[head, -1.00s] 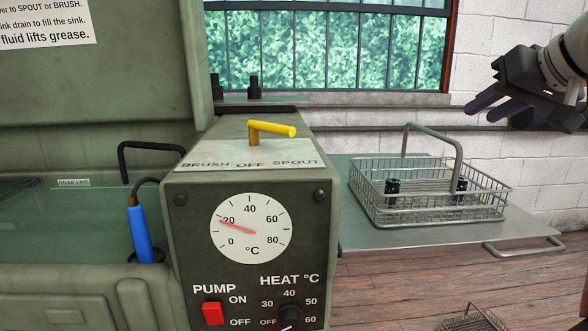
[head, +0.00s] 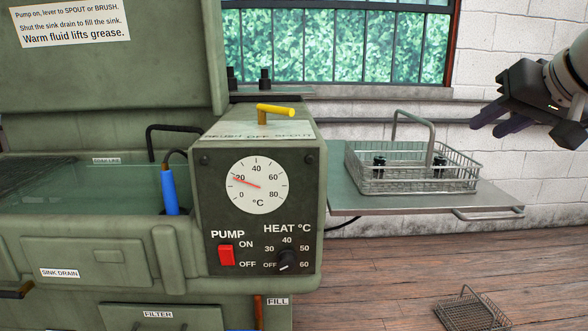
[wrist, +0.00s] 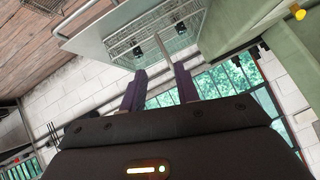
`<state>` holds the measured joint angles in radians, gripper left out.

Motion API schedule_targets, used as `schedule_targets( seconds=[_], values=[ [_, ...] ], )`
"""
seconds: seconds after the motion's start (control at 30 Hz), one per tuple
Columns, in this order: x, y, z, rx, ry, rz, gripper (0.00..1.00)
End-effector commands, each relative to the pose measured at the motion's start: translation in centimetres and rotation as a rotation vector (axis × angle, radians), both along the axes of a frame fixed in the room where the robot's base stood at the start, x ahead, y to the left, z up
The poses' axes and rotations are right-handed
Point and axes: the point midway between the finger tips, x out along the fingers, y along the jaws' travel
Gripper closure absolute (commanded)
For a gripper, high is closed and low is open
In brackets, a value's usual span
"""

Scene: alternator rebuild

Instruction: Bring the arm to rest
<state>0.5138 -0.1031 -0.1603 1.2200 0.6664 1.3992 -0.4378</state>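My gripper (head: 490,124) is at the upper right of the head view, in the air to the right of the wire basket and a little above it. In the wrist view, its two purple fingers (wrist: 160,90) stand apart with nothing between them. The wire basket (head: 410,182) has a raised handle and holds small black parts (head: 379,168). It sits on a metal side shelf (head: 350,205) and also shows in the wrist view (wrist: 123,43) beyond the fingers.
The green parts washer (head: 305,240) stands left of the shelf, with a yellow lever (head: 276,110), red pump switch (head: 226,255) and fluid-filled sink. A blue brush (head: 169,192) is in the sink. Another wire basket (head: 470,312) lies on the wooden floor. Air around my gripper looks clear.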

Motion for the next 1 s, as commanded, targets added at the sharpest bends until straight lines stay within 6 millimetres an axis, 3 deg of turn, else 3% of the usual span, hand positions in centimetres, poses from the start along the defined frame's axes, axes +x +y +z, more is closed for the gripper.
schedule_targets(
  seconds=[0.17,0.37,0.47,0.6,0.8,0.9,1.0],
  values=[
    [-0.8,2.3,-2.9,0.016,0.055,-0.008,0.69],
    [-2.6,5.8,-8.1,0.014,0.143,-0.017,0.69],
    [-4.4,8.4,-12.3,-0.006,0.204,-0.016,0.69],
    [-8.4,12.1,-19.9,-0.078,0.293,-0.001,0.69],
    [-13.8,14.8,-29.4,-0.208,0.364,0.034,0.69],
    [-15.5,15.3,-32.2,-0.252,0.376,0.049,0.69],
    [-16.4,15.4,-33.7,-0.276,0.381,0.058,0.69]
  ],
)
